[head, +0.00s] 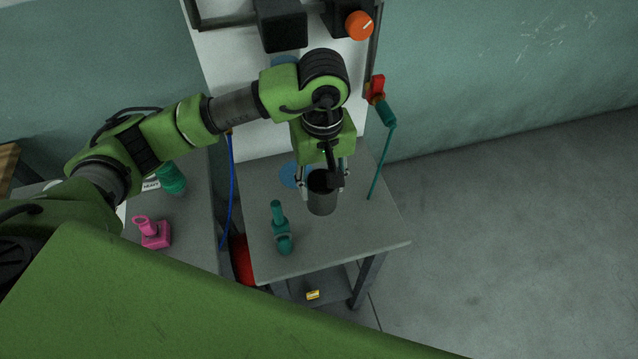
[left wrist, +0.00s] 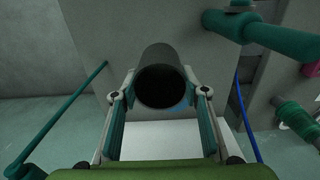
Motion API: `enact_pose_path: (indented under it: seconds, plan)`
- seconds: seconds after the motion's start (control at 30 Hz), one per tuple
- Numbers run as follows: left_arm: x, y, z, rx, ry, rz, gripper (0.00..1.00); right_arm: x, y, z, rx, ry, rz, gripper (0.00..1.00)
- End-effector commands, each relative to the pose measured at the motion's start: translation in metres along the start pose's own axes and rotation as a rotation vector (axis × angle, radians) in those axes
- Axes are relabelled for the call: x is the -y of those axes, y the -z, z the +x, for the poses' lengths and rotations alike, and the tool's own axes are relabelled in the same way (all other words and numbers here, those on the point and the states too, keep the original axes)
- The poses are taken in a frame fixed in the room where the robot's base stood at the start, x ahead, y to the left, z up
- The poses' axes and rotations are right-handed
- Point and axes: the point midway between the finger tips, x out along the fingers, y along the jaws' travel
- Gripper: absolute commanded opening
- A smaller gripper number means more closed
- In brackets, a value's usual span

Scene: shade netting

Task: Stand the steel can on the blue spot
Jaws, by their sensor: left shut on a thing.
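The steel can (head: 321,199) is a dark grey open-topped cylinder over the grey table (head: 345,236). My left gripper (head: 325,180) is shut on it from above, one finger on each side near its rim. The left wrist view shows the can (left wrist: 162,68) between the two fingers (left wrist: 162,100), its dark mouth facing the camera. The blue spot (head: 291,174) is on the table just left of the can in the head view, partly hidden. A sliver of the spot (left wrist: 183,104) shows beside the can in the left wrist view. Whether the can touches the table I cannot tell.
A teal fitting (head: 281,230) is on the table left of the can. A teal hose with a red valve (head: 376,88) hangs at the right. A blue hose (head: 231,185) runs along the left edge. A pink object (head: 153,233) sits on a neighbouring surface.

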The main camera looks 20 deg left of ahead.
Motion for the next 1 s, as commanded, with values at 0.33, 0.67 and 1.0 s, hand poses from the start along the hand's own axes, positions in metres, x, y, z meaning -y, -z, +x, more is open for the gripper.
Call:
enact_pose_path:
  seconds: [0.33, 0.67, 1.0]
  plan:
    - [-0.001, 0.021, 0.024, 0.000, 0.001, -0.001, 0.19, 0.009, -0.001, -0.010, 0.002, 0.010, 0.002, 0.40]
    - [-0.002, 0.023, 0.057, -0.001, -0.003, 0.002, 0.19, 0.012, -0.001, -0.016, 0.003, 0.014, 0.001, 0.40]
    - [-0.002, 0.023, 0.061, -0.002, -0.003, 0.001, 0.46, 0.007, -0.003, -0.011, 0.006, 0.008, -0.001, 0.40]
